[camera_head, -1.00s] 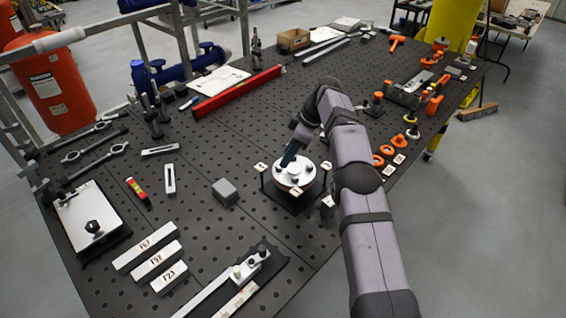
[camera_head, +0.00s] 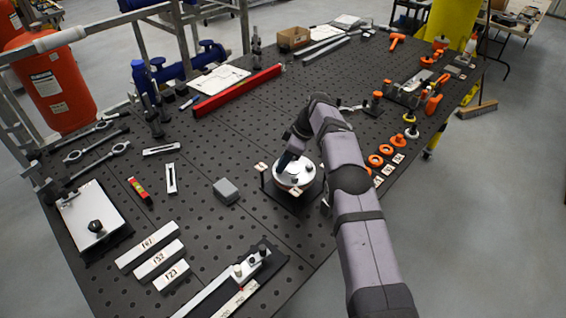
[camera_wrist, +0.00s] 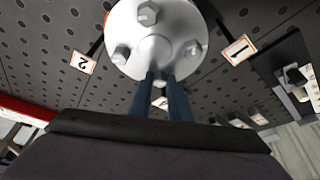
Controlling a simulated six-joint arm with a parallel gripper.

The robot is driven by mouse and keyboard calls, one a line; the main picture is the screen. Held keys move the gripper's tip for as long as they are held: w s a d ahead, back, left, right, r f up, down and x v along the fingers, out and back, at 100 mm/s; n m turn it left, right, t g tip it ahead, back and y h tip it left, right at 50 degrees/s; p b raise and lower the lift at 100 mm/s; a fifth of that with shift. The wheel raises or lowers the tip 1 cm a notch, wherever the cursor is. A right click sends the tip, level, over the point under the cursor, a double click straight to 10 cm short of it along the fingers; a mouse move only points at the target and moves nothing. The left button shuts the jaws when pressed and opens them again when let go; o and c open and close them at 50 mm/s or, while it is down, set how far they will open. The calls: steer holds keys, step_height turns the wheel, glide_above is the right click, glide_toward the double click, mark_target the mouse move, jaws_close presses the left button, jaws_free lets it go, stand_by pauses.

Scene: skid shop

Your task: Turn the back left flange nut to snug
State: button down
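The round silver flange (camera_head: 294,180) sits on a dark stand near the middle of the bench. In the wrist view the flange (camera_wrist: 158,28) shows a raised hub and hex nuts at the top (camera_wrist: 148,12), left (camera_wrist: 121,54) and right (camera_wrist: 193,48). My gripper (camera_head: 284,165) reaches down to the flange's back left side. In the wrist view the two dark blue fingers of my gripper (camera_wrist: 161,78) reach the flange's lower edge, with a narrow gap between them.
Numbered cards 2 (camera_wrist: 82,62) and 1 (camera_wrist: 238,49) stand around the flange. A grey block (camera_head: 226,191) lies left of it, and labelled bars (camera_head: 155,258) lie front left. Orange rings (camera_head: 380,155) lie to the right.

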steer(key=shift+f+m+b, duration=0.15)
steer(key=shift+m+b, duration=0.25)
steer(key=shift+b, duration=1.05)
steer(key=m+t+b, duration=0.1)
steer(key=m+b, duration=0.1)
steer(key=b, duration=0.1)
steer(key=shift+s+a, duration=0.1)
steer(key=shift+s, duration=0.1)
steer(key=shift+s+a+r+m+t+h+b, duration=0.1)
steer(key=shift+m+t+h+b, duration=0.2)
steer(key=shift+m+b, duration=0.45)
steer(key=shift+r+m+t+h+b, duration=0.1)
steer(key=shift+m+t+h+b, duration=0.25)
steer(key=shift+m, duration=0.6)
steer(key=shift+r, duration=0.1)
steer(key=c, duration=1.6)
jaws_free()
steer(key=shift+c, duration=0.2)
